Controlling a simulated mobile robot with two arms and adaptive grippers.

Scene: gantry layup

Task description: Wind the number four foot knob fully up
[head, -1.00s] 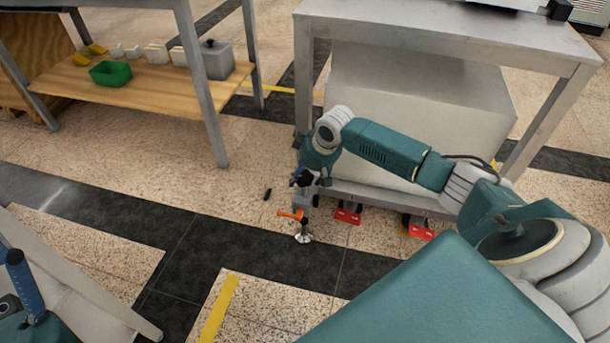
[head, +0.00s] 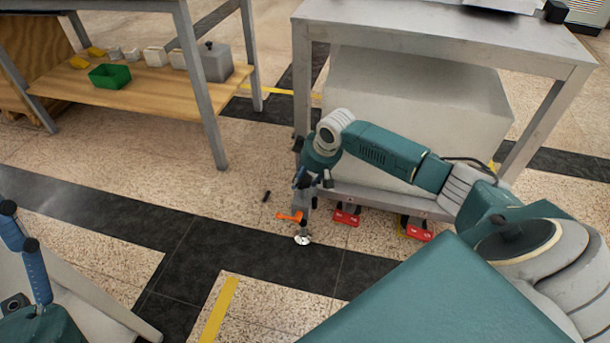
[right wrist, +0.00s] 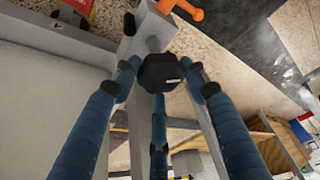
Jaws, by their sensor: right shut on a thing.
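The foot knob, a black faceted one (right wrist: 160,71), shows in the right wrist view between the blue fingers of my right gripper (right wrist: 158,80). The fingers are shut on its sides. I cannot read a number on it. In the head view my right gripper (head: 306,186) is low at the near left corner of the grey table, above a foot with a round silver pad (head: 302,239) on the floor. The gripper hides the knob there. My left gripper (head: 22,232) is partly in view at the left edge, far from the foot; its opening is unclear.
An orange lever (head: 289,216) sticks out beside the foot. Red pieces (head: 347,215) lie along the base of the grey table (head: 440,42). A small black object (head: 266,196) lies on the floor to the left. A wooden shelf (head: 150,85) holds a green bin (head: 109,76).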

